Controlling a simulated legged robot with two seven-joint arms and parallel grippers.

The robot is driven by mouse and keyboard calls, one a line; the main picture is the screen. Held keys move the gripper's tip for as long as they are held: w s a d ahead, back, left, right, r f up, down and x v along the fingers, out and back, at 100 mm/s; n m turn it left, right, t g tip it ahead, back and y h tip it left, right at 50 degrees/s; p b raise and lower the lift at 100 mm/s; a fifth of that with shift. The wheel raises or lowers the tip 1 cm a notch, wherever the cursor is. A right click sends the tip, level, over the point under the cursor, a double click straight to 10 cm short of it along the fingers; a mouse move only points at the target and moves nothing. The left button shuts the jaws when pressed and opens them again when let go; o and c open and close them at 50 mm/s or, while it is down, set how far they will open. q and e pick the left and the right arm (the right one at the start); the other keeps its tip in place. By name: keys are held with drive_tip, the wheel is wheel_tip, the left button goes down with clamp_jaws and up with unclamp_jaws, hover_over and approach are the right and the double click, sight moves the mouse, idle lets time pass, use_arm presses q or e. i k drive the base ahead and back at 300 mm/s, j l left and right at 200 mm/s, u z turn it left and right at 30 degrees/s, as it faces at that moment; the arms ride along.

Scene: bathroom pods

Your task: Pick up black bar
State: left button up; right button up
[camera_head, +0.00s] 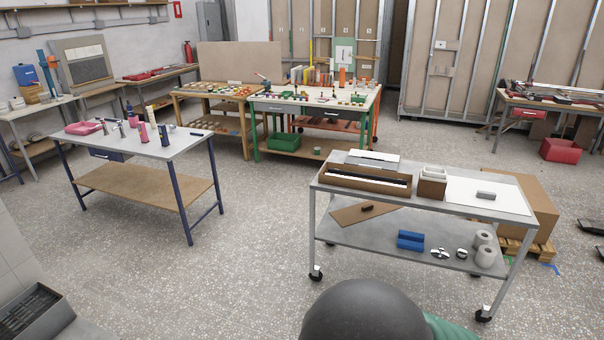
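A wheeled grey cart (336,205) stands ahead and to the right. On its top, a brown wooden tray (335,182) holds a long, narrow black-and-white piece (368,177). This may be the black bar, but its details are too small to be certain. A small dark block (367,207) lies on a brown board (350,214) on the cart's lower shelf. A small dark strip (197,134) lies on the blue-legged table to the left. Neither of my grippers is in view.
On the cart top are a wooden box (432,186), a white sheet (505,202) and a grey block (486,195). The blue-legged table (180,150) stands left, with open floor between (260,220).

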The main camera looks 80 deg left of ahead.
sight(332, 171)
drive_tip(key=j+u, duration=0.25)
drive_tip(key=u, duration=0.15)
drive_tip(key=i+j+u, duration=0.1)
drive_tip(key=j+u, duration=0.15)
drive_tip(key=u, duration=0.2)
drive_tip(key=i+j+u, duration=0.1)
drive_tip(key=u, duration=0.3)
drive_tip(key=i+j+u, duration=0.15)
drive_tip(key=u, duration=0.3)
drive_tip(key=i+j+u, duration=0.2)
drive_tip(key=u, duration=0.2)
drive_tip(key=i+j, duration=0.2)
drive_tip(key=i, duration=0.15)
drive_tip(key=i+j, duration=0.15)
drive_tip(key=i, duration=0.25)
drive_tip(key=i+j, duration=0.2)
drive_tip(key=i, duration=0.15)
